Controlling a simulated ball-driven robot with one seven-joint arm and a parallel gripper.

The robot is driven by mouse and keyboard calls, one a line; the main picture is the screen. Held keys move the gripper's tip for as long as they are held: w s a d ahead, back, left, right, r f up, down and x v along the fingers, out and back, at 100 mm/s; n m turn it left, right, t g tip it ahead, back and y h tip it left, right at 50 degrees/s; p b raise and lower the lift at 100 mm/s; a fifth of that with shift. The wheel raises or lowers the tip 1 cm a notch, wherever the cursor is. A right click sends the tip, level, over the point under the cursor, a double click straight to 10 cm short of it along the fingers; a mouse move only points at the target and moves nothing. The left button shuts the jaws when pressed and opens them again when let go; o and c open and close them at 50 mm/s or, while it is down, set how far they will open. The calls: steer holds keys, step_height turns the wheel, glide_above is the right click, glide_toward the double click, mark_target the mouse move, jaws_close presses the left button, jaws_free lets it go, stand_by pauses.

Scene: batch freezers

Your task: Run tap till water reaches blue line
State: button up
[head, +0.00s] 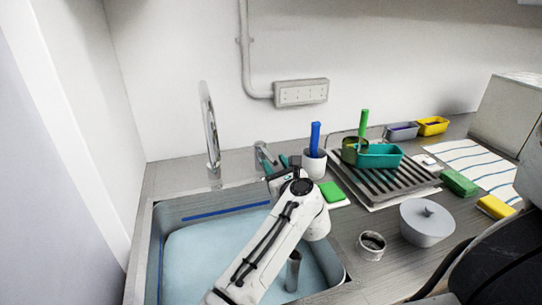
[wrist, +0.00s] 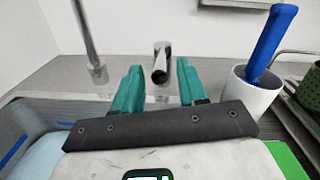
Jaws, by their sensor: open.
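The sink (head: 152,262) holds pale blue water (head: 205,255). A blue line (head: 225,211) runs along its back inner wall, and the water surface lies below it. The tall chrome spout (head: 210,130) stands behind the sink; I see no stream from it. The short metal tap handle (head: 263,154) is to its right. My gripper (head: 276,164) is open at the handle. In the wrist view, the teal fingers of my gripper (wrist: 160,82) stand either side of the tap handle (wrist: 162,52), with gaps showing; contact is not visible. My arm hides part of the sink.
A white cup (head: 314,165) with a blue-handled tool stands close right of my gripper.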

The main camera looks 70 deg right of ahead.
mark_target(268, 154)
steer(key=shift+x, duration=2.05)
jaws_close()
